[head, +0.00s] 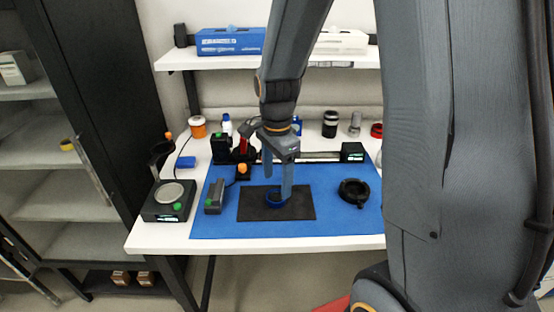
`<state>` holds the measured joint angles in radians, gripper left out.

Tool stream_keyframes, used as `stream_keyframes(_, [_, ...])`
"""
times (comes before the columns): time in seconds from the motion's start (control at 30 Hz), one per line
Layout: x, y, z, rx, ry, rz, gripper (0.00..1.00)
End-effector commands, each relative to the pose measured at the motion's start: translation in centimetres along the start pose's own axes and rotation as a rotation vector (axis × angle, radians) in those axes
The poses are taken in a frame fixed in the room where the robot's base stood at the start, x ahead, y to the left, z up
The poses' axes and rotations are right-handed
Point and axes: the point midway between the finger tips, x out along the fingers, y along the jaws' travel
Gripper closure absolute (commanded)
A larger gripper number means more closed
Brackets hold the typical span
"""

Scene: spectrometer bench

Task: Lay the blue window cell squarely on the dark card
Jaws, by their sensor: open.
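The dark card (300,211) lies flat on the blue mat (340,221) at the middle of the bench. The blue window cell (277,202) is a small ring shape at the card's middle, under my gripper. It appears to be on the card. My gripper (277,188) points down over the card, its fingers apart, one on the left and one on the right near the cell. The fingers hide part of the cell, and I cannot tell whether they touch it.
A black ring-shaped holder (354,192) stands right of the card. A small grey device (214,195) is to its left, and a round-plated instrument (169,201) stands on the white bench further left. Bottles and jars line the back. The mat's front strip is clear.

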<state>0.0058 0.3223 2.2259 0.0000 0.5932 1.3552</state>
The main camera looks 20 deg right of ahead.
Motion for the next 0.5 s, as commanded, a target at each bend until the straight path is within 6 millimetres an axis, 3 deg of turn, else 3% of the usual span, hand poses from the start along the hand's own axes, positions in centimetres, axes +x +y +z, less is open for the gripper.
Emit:
stream_keyframes(0.3, [-5.4, -0.1, 0.0, 0.0, 0.001, -0.004, 0.37])
stream_keyframes(0.5, [-7.2, -0.1, 0.0, -0.002, 0.0, -0.001, 0.37])
